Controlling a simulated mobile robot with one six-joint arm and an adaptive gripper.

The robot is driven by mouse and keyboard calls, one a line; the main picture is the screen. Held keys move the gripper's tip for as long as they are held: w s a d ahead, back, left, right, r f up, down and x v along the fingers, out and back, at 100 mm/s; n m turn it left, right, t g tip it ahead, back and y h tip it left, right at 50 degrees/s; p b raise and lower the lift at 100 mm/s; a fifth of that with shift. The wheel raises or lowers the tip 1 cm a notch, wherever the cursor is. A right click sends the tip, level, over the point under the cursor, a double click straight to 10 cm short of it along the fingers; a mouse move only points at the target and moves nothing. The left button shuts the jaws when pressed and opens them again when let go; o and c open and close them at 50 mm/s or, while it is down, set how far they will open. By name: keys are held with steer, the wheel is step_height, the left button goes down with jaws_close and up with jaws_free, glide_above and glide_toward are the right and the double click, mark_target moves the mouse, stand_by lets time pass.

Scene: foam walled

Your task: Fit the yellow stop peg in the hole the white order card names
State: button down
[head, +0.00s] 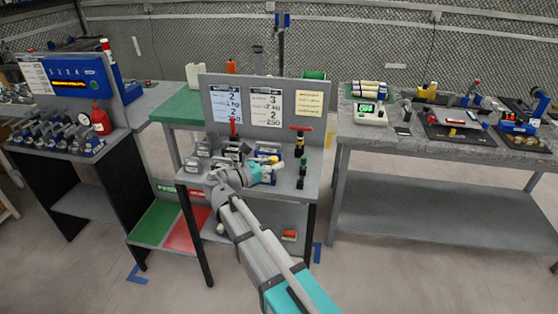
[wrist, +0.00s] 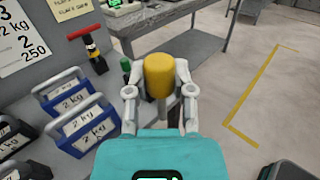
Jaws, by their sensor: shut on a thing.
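The yellow stop peg (wrist: 158,75) is upright between the fingers of my gripper (wrist: 158,98) in the wrist view. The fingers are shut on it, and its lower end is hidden. In the head view my gripper (head: 268,172) is over the small grey bench, with the yellow peg (head: 274,159) at its tip. The right card shows in part in the wrist view (wrist: 20,45), reading 3, 2 kg, 2, 250. I cannot make out any hole.
Blue-handled weights marked 2 kg (wrist: 82,125) stand left of my gripper. A red-handled black post (wrist: 92,48) and a green-topped piece (wrist: 125,67) are beyond it. A yellowish card (head: 309,103) hangs on the panel. A grey workbench (head: 440,150) stands to the right.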

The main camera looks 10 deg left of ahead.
stand_by(0.7)
step_height(320, 180, up, 9)
steer(key=p, duration=0.9)
steer(key=shift+s+a, duration=0.1)
steer(key=shift+a, duration=0.05)
